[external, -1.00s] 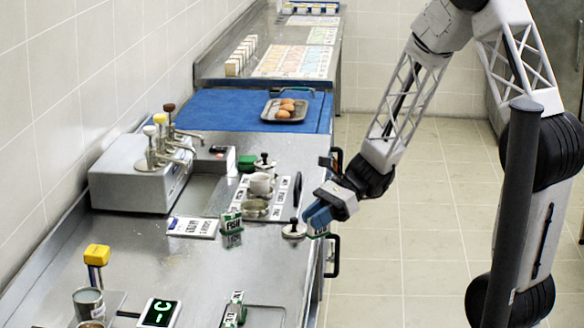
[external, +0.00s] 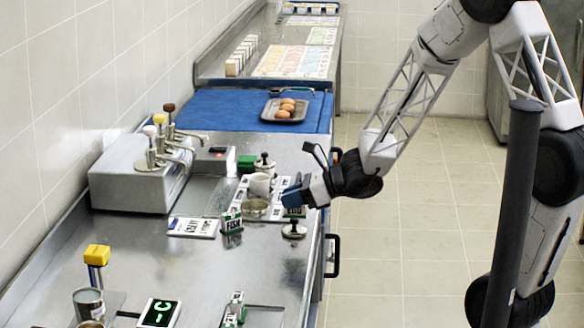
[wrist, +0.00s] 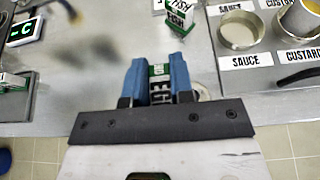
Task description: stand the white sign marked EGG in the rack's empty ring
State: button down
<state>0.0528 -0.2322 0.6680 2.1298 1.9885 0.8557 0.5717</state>
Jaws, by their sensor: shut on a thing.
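My gripper (wrist: 159,80) has blue fingers shut on a small green-and-white sign (wrist: 160,88). Its black lettering, partly covered by the fingers, seems to read EGG. In the external view my gripper (external: 292,196) is over the counter's right edge, close to the labelled pots, and the sign is mostly hidden there. Another green-and-white sign (external: 232,222), which seems to read FISH, stands on the counter left of my gripper; it also shows at the top of the wrist view (wrist: 178,18). I cannot make out the rack's empty ring for certain.
A pump dispenser (external: 135,175) stands at the wall. The counter's middle is mostly clear.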

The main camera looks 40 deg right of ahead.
jog(key=shift+w+d+m+t+h, duration=0.35)
jog(key=shift+m+t+h, duration=0.15)
jog(key=shift+m, duration=0.1)
jog(key=shift+w+d+m+t+h, duration=0.35)
jog(key=shift+m+t+h, duration=0.15)
jog(key=shift+m, duration=0.1)
jog(key=shift+w+d+f+m+t+h, duration=0.15)
jog(key=shift+d+m+t+h, duration=0.2)
jog(key=shift+m+h, duration=0.2)
jog(key=shift+w+d+f+m+t+h, duration=0.15)
jog(key=shift+d+m+t+h, duration=0.15)
jog(key=shift+m+h, duration=0.2)
jog(key=shift+w+a+f, duration=0.25)
jog(key=shift+w, duration=2.25)
jog(key=shift+w+a+f, duration=0.2)
jog(key=shift+w, duration=2.3)
jog(key=shift+w+a+f, duration=0.25)
jog(key=shift+w, duration=2.25)
jog(key=shift+w, duration=0.5)
jog(key=shift+s+f, duration=0.1)
jog(key=shift+f, duration=1.7)
jog(key=shift+f, duration=0.1)
